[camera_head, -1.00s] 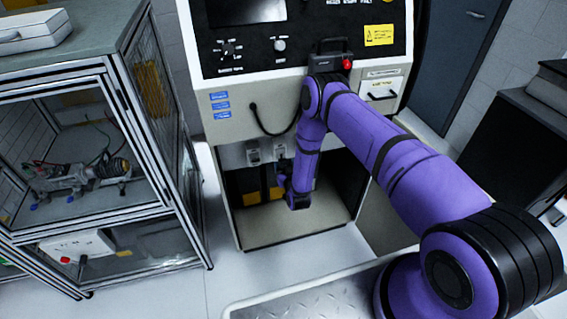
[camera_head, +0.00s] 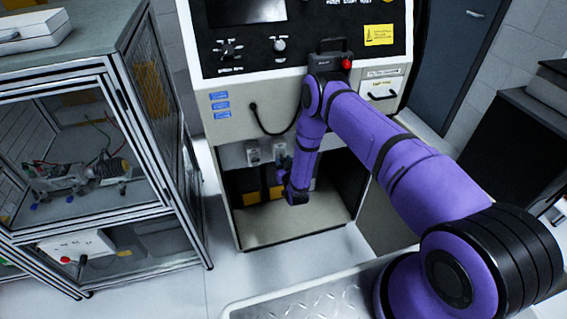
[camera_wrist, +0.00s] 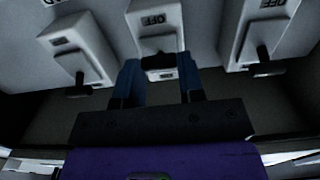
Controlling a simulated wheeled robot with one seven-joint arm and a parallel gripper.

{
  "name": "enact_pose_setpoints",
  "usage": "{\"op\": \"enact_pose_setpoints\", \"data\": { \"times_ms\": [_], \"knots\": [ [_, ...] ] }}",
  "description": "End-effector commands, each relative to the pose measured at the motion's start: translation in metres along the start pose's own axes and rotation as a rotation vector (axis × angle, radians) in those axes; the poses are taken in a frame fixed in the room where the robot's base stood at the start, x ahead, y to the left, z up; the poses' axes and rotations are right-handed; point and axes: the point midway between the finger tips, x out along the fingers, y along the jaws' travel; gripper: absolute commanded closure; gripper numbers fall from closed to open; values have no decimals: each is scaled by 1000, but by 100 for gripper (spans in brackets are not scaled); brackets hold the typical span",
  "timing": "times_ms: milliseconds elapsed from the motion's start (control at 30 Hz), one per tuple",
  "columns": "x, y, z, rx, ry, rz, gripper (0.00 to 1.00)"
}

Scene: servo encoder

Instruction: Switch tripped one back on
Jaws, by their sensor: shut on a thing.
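Three grey switch boxes stand in a row in the wrist view: the left switch (camera_wrist: 72,48), the middle switch (camera_wrist: 155,17) and the right switch (camera_wrist: 262,25). The middle and right ones show an OFF label. The left and right levers stick out at the lower ends of their boxes. My gripper (camera_wrist: 159,66) has its blue fingers either side of the middle switch's lower end, shut on its dark lever, which is partly hidden. In the head view, switch boxes (camera_head: 253,156) show under the cabinet's front; my wrist hides the gripped part.
The machine cabinet (camera_head: 229,145) has an open lower bay (camera_head: 290,228) below the switches. A black cable (camera_head: 260,120) hangs at its front. A glass-sided metal-frame case (camera_head: 128,95) stands at the left, with clear floor between.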

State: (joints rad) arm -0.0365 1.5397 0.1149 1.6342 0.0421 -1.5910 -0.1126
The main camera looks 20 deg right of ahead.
Motion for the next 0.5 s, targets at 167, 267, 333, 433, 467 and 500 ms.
{"op": "enact_pose_setpoints", "data": {
  "times_ms": [167, 267, 333, 433, 467, 500],
  "knots": [
    [0, 0, -4, -1, -68, -1, 88],
    [-1, 0, -8, -1, -131, -2, 88],
    [0, 0, -11, -1, -184, -1, 88],
    [0, 0, -16, -2, -267, -1, 88],
    [0, 0, -17, -2, -293, -2, 88],
    [0, 0, -18, -2, -327, -1, 88]
  ]
}}
